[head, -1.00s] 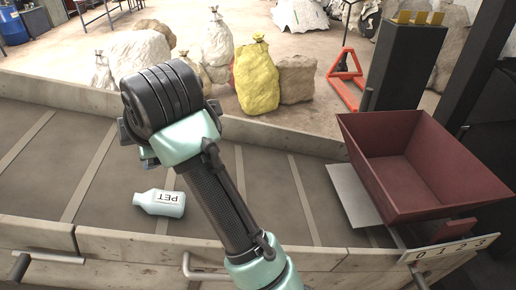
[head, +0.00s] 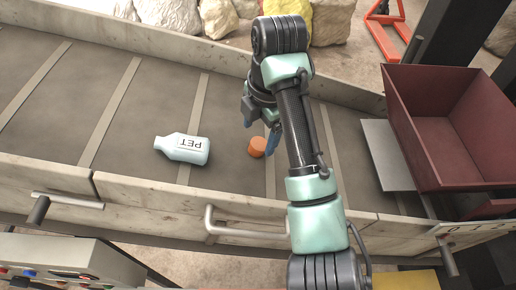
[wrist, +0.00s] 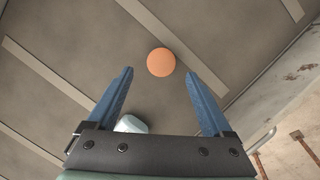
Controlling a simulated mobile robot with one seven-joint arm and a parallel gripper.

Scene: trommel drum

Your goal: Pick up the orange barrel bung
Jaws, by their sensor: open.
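The orange barrel bung (head: 257,146) lies on the grey slatted belt, a small round orange piece. In the wrist view the bung (wrist: 161,62) shows as an orange disc just beyond the fingertips, roughly centred between them. My gripper (head: 259,127) is above the belt close to the bung, partly hidden by my own arm in the head view. In the wrist view my gripper (wrist: 160,75) has its two blue fingers wide apart with nothing between them. I cannot tell its exact height above the bung.
A pale blue PET bottle (head: 182,148) lies on the belt left of the bung; it also shows in the wrist view (wrist: 131,124). The near side wall (head: 150,190) with a handle borders the belt. A dark red bin (head: 440,150) stands at the right. Belt farther left is clear.

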